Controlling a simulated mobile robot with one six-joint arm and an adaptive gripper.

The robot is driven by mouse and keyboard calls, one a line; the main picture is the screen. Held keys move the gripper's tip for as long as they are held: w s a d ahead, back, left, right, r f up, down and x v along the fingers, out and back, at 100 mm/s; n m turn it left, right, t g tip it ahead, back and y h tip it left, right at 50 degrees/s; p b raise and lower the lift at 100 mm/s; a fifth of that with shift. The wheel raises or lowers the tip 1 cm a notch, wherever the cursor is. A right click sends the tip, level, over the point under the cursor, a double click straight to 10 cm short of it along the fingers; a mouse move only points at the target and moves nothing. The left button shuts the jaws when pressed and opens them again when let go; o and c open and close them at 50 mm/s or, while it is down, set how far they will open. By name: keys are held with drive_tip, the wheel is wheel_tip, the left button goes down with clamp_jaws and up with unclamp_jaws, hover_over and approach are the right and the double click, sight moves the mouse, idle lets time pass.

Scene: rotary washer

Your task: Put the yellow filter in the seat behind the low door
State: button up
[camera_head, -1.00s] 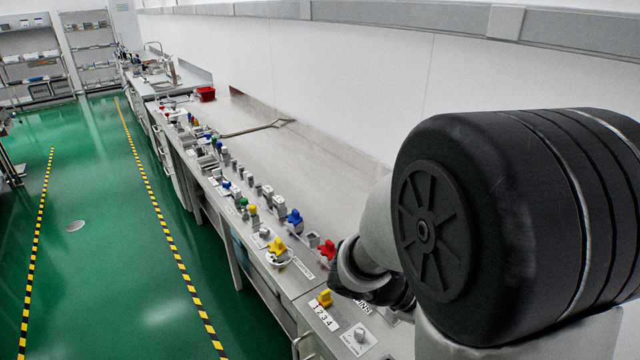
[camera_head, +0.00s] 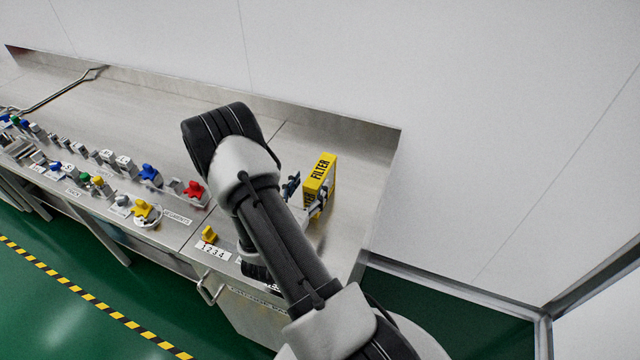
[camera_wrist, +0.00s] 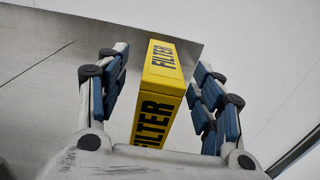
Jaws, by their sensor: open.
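The yellow filter (camera_head: 321,172) is a box with black FILTER lettering, standing upright at the right end of the steel counter. It also shows in the wrist view (camera_wrist: 158,95), between the blue-padded fingers of my gripper (camera_wrist: 160,66). My gripper (camera_head: 305,190) is open around it, with a visible gap on each side; the filter's lower end is hidden behind the gripper body. A front panel (camera_head: 245,315) with a bar handle (camera_head: 211,289) is below the counter edge. It looks closed, but my arm hides part of it. The seat is not visible.
Red (camera_head: 195,191), blue (camera_head: 149,175) and yellow (camera_head: 141,209) knobs and other small fittings line the counter's front edge. A small yellow switch (camera_head: 208,234) sits above a 1 2 3 4 label. The white wall (camera_head: 450,130) rises behind. The green floor (camera_head: 60,310) in front is clear.

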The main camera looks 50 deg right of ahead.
sight(320, 169)
drive_tip(key=x, duration=0.2)
drive_tip(key=b+x, duration=0.1)
drive_tip(key=x, duration=0.4)
drive_tip(key=shift+s+d+f, duration=0.15)
drive_tip(key=shift+d+f, duration=0.05)
drive_tip(key=shift+f, duration=0.1)
clamp_jaws()
idle(0.4)
